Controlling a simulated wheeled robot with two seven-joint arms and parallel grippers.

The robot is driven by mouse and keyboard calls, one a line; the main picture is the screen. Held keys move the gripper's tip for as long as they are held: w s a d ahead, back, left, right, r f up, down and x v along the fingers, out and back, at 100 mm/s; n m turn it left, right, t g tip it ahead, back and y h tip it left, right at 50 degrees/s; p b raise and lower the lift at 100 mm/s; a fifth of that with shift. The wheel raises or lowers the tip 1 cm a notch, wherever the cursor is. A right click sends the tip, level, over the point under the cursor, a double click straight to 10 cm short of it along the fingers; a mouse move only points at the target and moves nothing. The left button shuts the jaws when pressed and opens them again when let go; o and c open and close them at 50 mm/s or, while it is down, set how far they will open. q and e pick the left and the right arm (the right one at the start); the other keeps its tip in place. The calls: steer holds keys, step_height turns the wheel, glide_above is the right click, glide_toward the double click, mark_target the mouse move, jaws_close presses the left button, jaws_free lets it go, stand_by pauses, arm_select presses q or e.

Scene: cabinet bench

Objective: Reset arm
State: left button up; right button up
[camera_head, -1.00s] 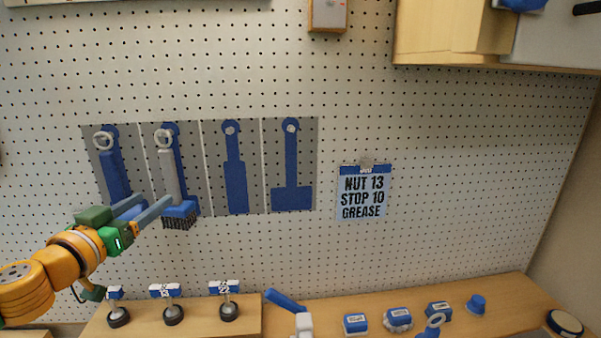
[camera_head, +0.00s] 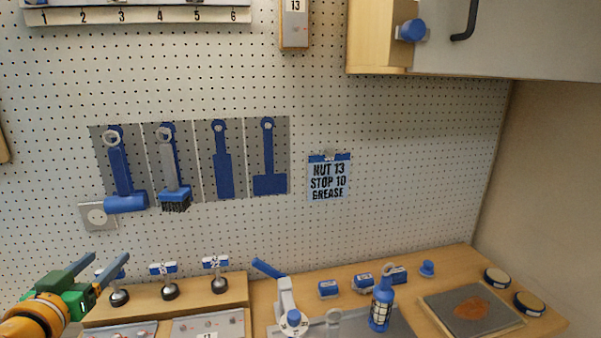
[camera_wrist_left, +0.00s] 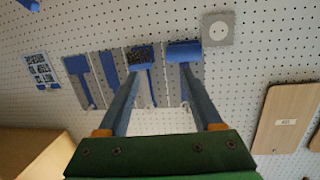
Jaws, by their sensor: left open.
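My left gripper (camera_head: 97,272) is open and empty at the lower left of the head view, in front of the pegboard and near the stand with small knobs. Its two blue-grey fingers also show spread apart in the left wrist view (camera_wrist_left: 166,95). My right gripper is in neither view.
Two blue tool silhouettes (camera_head: 223,165) fill the panel's right part. A sign (camera_head: 329,178) hangs beside it. Knobs (camera_head: 170,290) stand on a wooden riser (camera_head: 236,290). A blue bottle (camera_head: 381,305) and a tray (camera_head: 435,305) are on the bench. A cabinet (camera_head: 378,40) is upper right.

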arm_select(q)
steer(key=s+d+f+g+y, duration=0.1)
steer(key=s+f+g, duration=0.3)
steer(key=f, duration=0.6)
steer(key=s+d+f+g+y, duration=0.1)
steer(key=s+d+f+g, duration=0.1)
steer(key=s+f, duration=0.6)
steer(key=s+d+f+m+g+h, duration=0.1)
steer(key=s+d+f+g+h, duration=0.15)
steer(key=s+d+f, duration=0.45)
steer(key=s+d+f+m+g+h, duration=0.2)
steer(key=s+d+f+g, duration=0.25)
steer(key=s+d, duration=0.4)
step_height(320, 180, down, 16)
steer(key=r+g, duration=0.1)
steer(key=s+a+f+g, duration=0.1)
steer(key=s+f, duration=1.1)
steer(key=s, duration=0.1)
steer(key=shift+a+f+y, duration=0.25)
steer(key=shift+f+y, duration=0.1)
